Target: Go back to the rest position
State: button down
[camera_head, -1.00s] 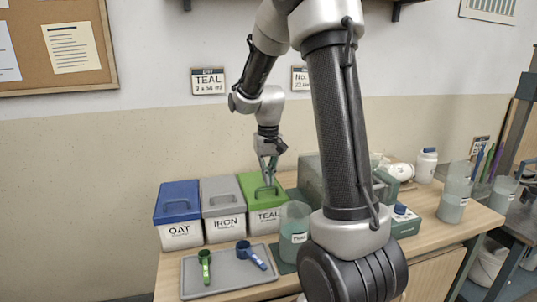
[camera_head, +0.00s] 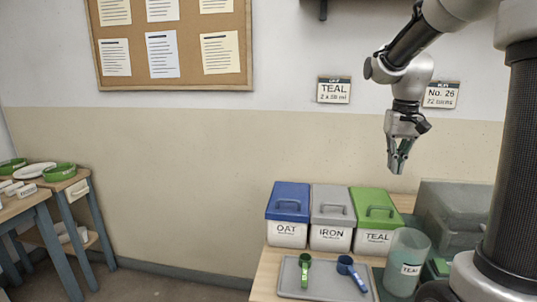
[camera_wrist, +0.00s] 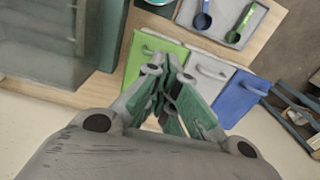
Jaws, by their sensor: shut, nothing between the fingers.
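My gripper (camera_head: 398,165) hangs in the air above the back of the bench in the head view, pointing down, its fingers together and empty. In the wrist view, my gripper (camera_wrist: 165,82) shows with its green-padded fingers close together. Below it stand three lidded buckets: OAT with a blue lid (camera_head: 288,202), IRON with a grey lid (camera_head: 332,205) and TEAL with a green lid (camera_head: 377,208). All three lids are on. The gripper is clear of the buckets.
A grey tray (camera_head: 323,293) holds a green scoop (camera_head: 304,268) and a blue scoop (camera_head: 350,270). A grey box (camera_head: 455,205) sits behind. A side table (camera_head: 60,190) is far left; the floor between is open.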

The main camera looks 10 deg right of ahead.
jog(key=s+a+n+t, duration=0.1)
jog(key=s+a+t, duration=0.1)
jog(key=s, duration=0.8)
jog(key=s+a+r+n+t, duration=0.1)
jog(key=s+a+t, duration=0.1)
jog(key=s, duration=0.8)
jog(key=shift+a+r+n, duration=0.15)
jog(key=shift+a+n, duration=0.15)
